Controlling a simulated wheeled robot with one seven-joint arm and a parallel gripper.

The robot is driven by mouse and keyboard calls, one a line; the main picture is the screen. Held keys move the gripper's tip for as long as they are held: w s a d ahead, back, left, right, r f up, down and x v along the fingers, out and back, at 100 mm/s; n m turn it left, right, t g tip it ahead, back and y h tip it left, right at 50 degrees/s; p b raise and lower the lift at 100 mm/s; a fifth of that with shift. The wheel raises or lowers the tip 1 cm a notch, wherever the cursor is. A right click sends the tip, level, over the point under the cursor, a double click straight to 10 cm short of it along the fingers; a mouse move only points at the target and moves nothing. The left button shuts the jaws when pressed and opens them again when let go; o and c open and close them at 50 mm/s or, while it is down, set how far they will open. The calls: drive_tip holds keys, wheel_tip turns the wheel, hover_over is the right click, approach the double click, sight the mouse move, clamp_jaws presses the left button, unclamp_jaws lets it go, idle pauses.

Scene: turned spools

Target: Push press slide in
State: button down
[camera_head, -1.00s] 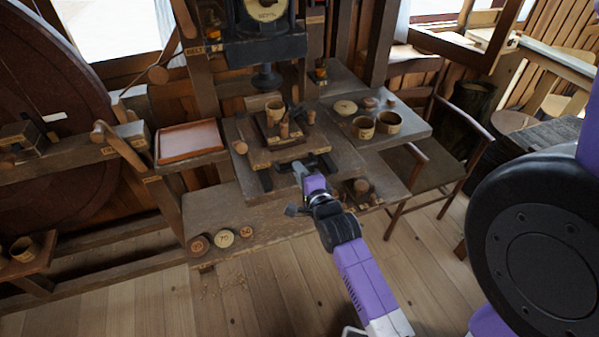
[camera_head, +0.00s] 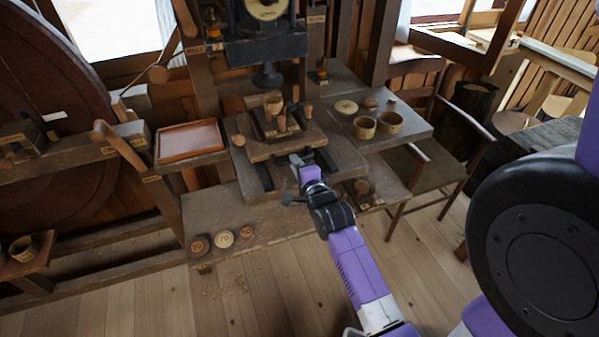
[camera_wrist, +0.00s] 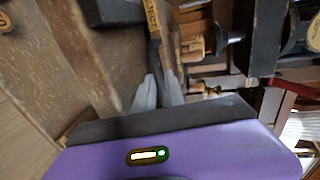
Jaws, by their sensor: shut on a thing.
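The press slide (camera_head: 258,150) is a wooden board on dark rails under the press. My gripper (camera_head: 296,161) is at the slide's front edge. In the wrist view my gripper (camera_wrist: 159,88) has its two grey fingers shut on a dark bar, the slide's handle (camera_wrist: 155,55). The fingers hide part of the handle. A label is partly visible on the wood beside it.
A side table at right holds two cups (camera_head: 365,127) and small discs. A reddish tray (camera_head: 188,141) lies at left. Round numbered discs (camera_head: 223,239) lie on the lower bench at front left. A chair (camera_head: 427,172) stands at right.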

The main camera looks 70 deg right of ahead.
drive_tip(key=shift+w+d+f, duration=0.1)
drive_tip(key=shift+w+d, duration=0.35)
drive_tip(key=c, duration=1.7)
unclamp_jaws()
drive_tip(key=shift+s, duration=0.1)
drive_tip(key=b+v, duration=0.1)
drive_tip(key=v, duration=0.6)
drive_tip(key=shift+s+a, duration=0.2)
drive_tip(key=shift+a, duration=0.05)
